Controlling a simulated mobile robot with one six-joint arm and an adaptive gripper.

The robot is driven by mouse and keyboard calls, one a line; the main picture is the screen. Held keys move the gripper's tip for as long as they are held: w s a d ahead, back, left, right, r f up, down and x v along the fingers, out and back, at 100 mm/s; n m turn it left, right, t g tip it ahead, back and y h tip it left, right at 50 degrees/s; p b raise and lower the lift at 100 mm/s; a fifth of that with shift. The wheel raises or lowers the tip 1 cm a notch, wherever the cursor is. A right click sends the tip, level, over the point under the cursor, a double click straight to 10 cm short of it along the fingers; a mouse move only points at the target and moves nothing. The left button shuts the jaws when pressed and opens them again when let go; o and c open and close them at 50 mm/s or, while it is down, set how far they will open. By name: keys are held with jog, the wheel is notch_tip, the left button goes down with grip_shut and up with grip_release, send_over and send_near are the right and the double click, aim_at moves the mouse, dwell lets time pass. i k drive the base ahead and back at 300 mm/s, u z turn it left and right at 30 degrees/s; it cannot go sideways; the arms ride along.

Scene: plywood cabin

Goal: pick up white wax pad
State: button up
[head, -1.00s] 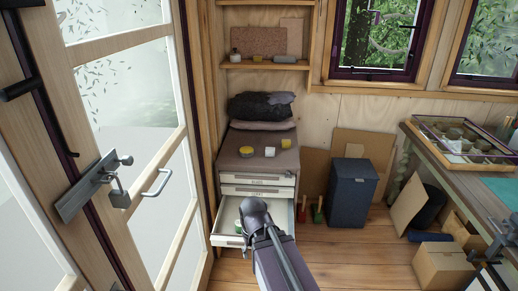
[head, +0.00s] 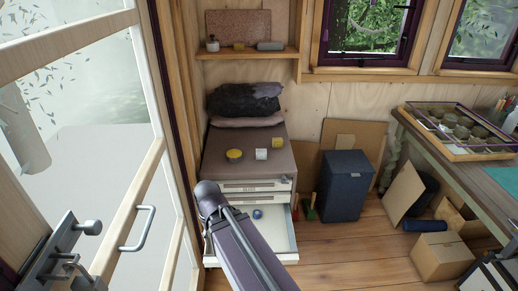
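A small white block (head: 261,154), which looks like the white wax pad, sits on top of the drawer cabinet (head: 222,142). It stands between a round yellow piece (head: 234,155) on its left and a yellow block (head: 277,142) behind and to its right. My arm rises from the bottom of the head view, and its dark joint is in front of the cabinet's left front edge. My gripper cannot be made out; it is hidden or out of frame. Nothing covers the white block.
The cabinet's lower drawer (head: 280,237) is open, with a small blue item (head: 257,213) inside; my arm hides part of it. Dark folded cloth (head: 244,98) lies at the cabinet's back. A dark blue bin (head: 345,187) stands right. The glass door (head: 150,190) is close on the left.

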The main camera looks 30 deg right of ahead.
aim_at(261, 154)
jog(key=z, duration=0.4)
jog(key=i, duration=0.9)
jog(key=z, duration=0.5)
